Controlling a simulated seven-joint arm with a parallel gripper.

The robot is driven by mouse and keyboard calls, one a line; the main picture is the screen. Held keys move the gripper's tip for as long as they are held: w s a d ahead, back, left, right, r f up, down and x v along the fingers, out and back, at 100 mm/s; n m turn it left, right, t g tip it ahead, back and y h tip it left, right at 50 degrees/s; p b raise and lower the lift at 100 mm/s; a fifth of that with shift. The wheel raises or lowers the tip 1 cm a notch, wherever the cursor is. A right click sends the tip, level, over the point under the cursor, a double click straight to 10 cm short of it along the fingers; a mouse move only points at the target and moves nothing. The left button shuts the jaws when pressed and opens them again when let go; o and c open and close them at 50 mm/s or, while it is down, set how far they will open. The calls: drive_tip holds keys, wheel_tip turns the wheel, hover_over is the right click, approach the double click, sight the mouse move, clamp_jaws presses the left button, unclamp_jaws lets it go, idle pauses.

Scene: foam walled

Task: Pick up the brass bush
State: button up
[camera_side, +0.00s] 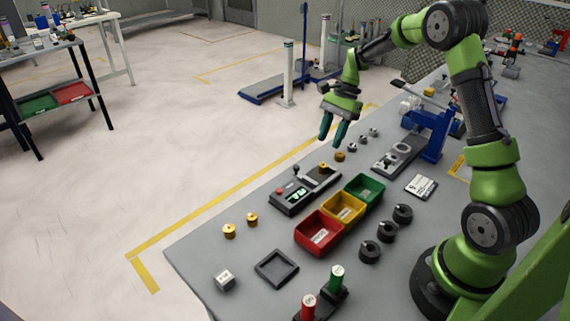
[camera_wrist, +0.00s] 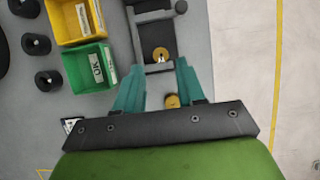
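My gripper (camera_side: 331,142) is open and empty, pointing down above the bench's far part. In the wrist view its two teal fingers (camera_wrist: 161,68) are apart. One brass bush (camera_side: 340,156) stands on the bench just below and beside the fingertips; in the wrist view a brass piece (camera_wrist: 171,101) shows between the fingers, partly covered by the gripper body. Another brass piece (camera_side: 323,168) sits in the grey fixture and shows in the wrist view (camera_wrist: 160,54) just beyond the fingertips. Two more brass bushes stand at the bench's near left, one (camera_side: 229,231) beside the other (camera_side: 252,219).
The grey fixture (camera_side: 291,200) with a red button lies near the bench edge. Red (camera_side: 310,244), yellow (camera_side: 337,219) and green (camera_side: 373,186) bins stand beside it. Black knobs (camera_side: 370,251) are right of the bins. A blue press (camera_side: 436,130) stands farther back.

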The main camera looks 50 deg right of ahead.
sight(323, 164)
drive_tip(key=x, duration=0.2)
drive_tip(key=shift+a+f, duration=0.1)
drive_tip(key=shift+f, duration=0.15)
drive_tip(key=x, duration=0.2)
drive_tip(key=d+x, duration=0.1)
drive_tip(key=x, duration=0.2)
drive_tip(key=shift+s+f, duration=0.1)
drive_tip(key=shift+f, duration=0.15)
clamp_jaws()
drive_tip(key=shift+r, duration=0.15)
